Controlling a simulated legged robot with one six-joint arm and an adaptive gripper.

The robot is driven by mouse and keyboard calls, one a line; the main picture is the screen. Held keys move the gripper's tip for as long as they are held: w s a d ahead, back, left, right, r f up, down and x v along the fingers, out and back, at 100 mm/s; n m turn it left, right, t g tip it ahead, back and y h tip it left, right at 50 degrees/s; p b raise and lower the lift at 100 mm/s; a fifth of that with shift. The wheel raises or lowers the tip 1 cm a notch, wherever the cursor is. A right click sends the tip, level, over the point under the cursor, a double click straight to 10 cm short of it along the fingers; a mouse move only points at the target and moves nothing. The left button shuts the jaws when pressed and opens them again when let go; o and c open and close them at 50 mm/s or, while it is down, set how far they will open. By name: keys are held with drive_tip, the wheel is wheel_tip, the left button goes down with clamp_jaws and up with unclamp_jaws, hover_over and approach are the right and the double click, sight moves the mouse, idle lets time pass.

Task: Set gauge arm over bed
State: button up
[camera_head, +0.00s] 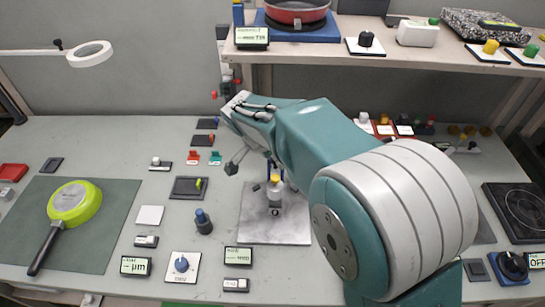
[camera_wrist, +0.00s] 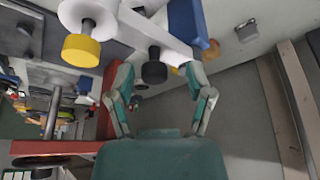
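The bed appears to be the square grey plate (camera_head: 268,229) in the middle of the bench in the head view. A pale gauge fitting with a yellow top (camera_head: 275,178) stands over it, partly hidden by my arm. In the wrist view, a white bar (camera_wrist: 170,36), which looks like the gauge arm, runs beside a blue post (camera_wrist: 186,20). A black knob (camera_wrist: 154,72) is at it, and a yellow knob (camera_wrist: 81,50) is to the left. My gripper (camera_wrist: 158,70) is open, its fingers either side of the black knob with visible gaps. Contact depth is unclear.
A green pan (camera_head: 74,201) lies on the dark mat at left. Small readouts, a blue knob (camera_head: 181,264) and a dark blue peg (camera_head: 203,222) stand left of the plate. A shelf (camera_head: 330,50) overhangs the back. A hotplate (camera_head: 518,208) is at right.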

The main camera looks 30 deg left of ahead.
drive_tip(key=shift+d+r, duration=0.1)
drive_tip(key=shift+s+r, duration=0.1)
drive_tip(key=shift+r, duration=0.2)
drive_tip(key=v, duration=1.1)
drive_tip(key=shift+a, duration=0.25)
drive_tip(key=shift+d, duration=0.1)
